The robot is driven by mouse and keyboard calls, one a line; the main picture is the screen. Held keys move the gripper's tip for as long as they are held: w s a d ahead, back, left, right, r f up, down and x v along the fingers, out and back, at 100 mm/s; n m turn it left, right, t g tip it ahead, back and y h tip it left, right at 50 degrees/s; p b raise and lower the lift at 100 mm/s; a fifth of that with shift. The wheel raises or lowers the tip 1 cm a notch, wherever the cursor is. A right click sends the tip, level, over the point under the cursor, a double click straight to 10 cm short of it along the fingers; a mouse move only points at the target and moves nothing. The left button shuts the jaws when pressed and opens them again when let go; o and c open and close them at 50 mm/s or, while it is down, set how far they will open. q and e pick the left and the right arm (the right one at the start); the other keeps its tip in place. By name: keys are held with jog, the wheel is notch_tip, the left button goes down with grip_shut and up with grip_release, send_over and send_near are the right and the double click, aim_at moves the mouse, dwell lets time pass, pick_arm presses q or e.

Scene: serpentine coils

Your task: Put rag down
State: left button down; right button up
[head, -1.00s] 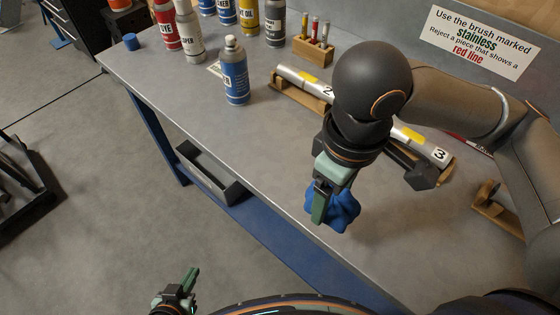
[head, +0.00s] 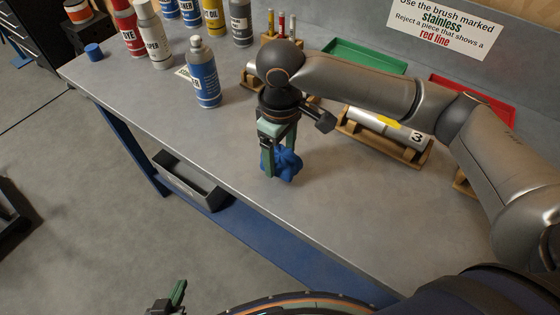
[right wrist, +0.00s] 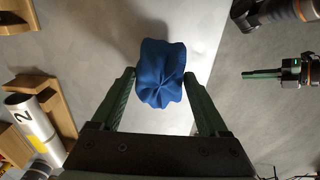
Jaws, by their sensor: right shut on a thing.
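The blue rag (head: 285,164) is a crumpled bundle at or just above the grey bench top (head: 330,215), near its front edge. I cannot tell whether it touches the surface. My right gripper (head: 267,168) points down and is shut on the rag. In the right wrist view the rag (right wrist: 162,75) sits between the two green fingers of this gripper (right wrist: 162,85). My left gripper (head: 178,292) is low at the bottom of the head view, away from the bench and empty. It also shows at the right side of the right wrist view (right wrist: 262,74), where its fingers look close together.
A blue-labelled spray can (head: 205,78) stands left of the right gripper, with several cans behind. A silver tube marked 3 (head: 385,126) lies on a wooden cradle to the right. Green (head: 365,56) and red (head: 470,95) trays lie behind. The front right bench is clear.

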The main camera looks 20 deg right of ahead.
aim_at(280, 164)
jog(key=shift+w+f, duration=0.15)
jog(key=shift+f, duration=1.6)
jog(key=o, duration=1.1)
jog(key=shift+f, duration=0.15)
notch_tip(280, 164, up, 12)
jog(key=shift+r+p, duration=0.2)
jog(key=shift+p, duration=0.15)
